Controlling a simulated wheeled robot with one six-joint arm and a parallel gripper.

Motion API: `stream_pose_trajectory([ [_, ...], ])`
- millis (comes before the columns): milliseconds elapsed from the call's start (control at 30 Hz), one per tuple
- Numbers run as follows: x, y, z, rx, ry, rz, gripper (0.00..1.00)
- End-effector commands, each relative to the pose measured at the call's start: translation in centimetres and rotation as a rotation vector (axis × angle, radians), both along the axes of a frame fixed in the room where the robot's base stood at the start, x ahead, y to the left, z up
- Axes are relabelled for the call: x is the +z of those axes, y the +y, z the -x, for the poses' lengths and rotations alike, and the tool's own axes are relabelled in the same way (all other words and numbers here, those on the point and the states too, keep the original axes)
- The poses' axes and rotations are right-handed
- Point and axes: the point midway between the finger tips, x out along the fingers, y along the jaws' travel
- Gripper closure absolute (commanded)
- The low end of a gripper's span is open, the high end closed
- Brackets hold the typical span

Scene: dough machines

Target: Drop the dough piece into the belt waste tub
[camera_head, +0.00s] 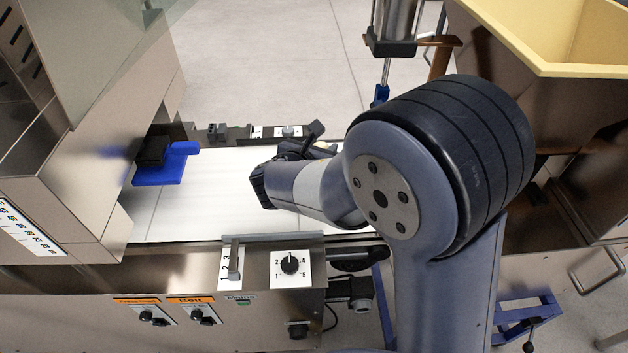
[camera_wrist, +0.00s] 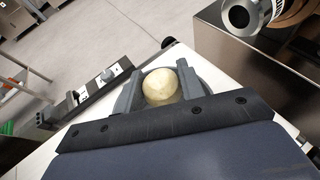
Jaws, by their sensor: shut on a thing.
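The dough piece (camera_wrist: 161,87) is a pale, round ball in the wrist view. My gripper (camera_wrist: 158,88) is shut on it, one finger on each side. I cannot tell how far the dough is above the belt, which also shows in the wrist view (camera_wrist: 208,68). I cannot make out the belt waste tub for sure in either view.
A steel machine housing (camera_head: 75,190) with a blue part (camera_head: 160,170) stands at the left of the belt. A control panel with a dial (camera_head: 290,263) runs along the near side. A yellow hopper (camera_head: 560,40) is at the upper right. Open floor (camera_head: 270,60) lies beyond the belt.

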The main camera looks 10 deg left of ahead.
Motion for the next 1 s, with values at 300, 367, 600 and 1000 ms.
stream_pose_trajectory([
  [300, -2.9, 0.0, 0.0, 0.0, 0.0, 0.0, 0.86],
  [367, -2.9, 0.0, 0.0, 0.0, 0.0, 0.0, 0.86],
  [600, -2.8, 0.0, 0.0, 0.0, 0.0, 0.0, 0.58],
  [1000, -2.8, 0.0, 0.0, 0.0, 0.0, 0.0, 0.38],
])
